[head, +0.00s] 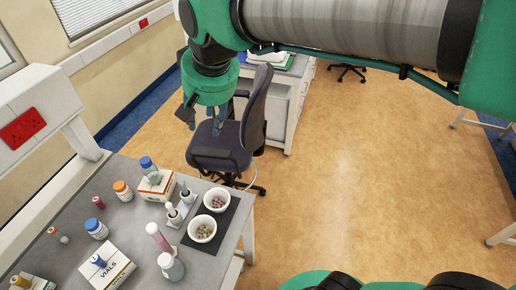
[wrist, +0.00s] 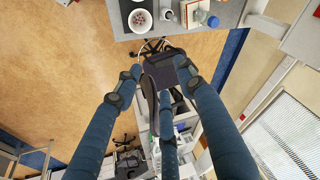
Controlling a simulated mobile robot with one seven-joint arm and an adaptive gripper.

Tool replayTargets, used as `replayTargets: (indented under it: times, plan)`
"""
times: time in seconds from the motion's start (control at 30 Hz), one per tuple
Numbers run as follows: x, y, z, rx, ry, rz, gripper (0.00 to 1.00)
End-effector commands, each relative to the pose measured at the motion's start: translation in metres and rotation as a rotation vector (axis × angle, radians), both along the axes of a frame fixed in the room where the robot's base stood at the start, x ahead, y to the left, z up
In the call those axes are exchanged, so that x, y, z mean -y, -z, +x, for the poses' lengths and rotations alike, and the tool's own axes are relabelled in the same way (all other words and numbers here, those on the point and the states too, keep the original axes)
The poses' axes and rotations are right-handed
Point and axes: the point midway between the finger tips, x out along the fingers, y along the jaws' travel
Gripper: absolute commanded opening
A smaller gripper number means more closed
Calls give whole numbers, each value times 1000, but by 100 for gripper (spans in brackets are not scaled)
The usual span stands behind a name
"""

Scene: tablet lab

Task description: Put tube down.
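My gripper (head: 205,122) hangs in the air past the far right edge of the bench, with the chair behind it. In the wrist view its three blue fingers (wrist: 160,80) are spread, and I see nothing held between them. A pink tube-like item (head: 157,235) stands near the front of the grey bench (head: 135,178), beside a white-capped bottle (head: 171,266). A small red-capped vial (head: 98,202) and another small vial (head: 58,235) are further left on the bench. I cannot tell which of these is the task's tube.
Two white bowls (head: 203,228) of pills sit on a dark mat near the bench's right edge. Bottles, droppers and vial boxes (head: 107,268) crowd the bench. An office chair (head: 225,145) stands beyond it. The floor (head: 350,170) at right is clear.

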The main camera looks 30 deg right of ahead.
Motion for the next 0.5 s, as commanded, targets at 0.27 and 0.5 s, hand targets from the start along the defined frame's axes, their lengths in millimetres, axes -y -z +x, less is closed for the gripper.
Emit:
replayTargets:
  times: [0.27,0.5]
  plan:
    - [44,13,-67,56,-16,-33,39]
    - [71,35,-119,95,-33,-69,39]
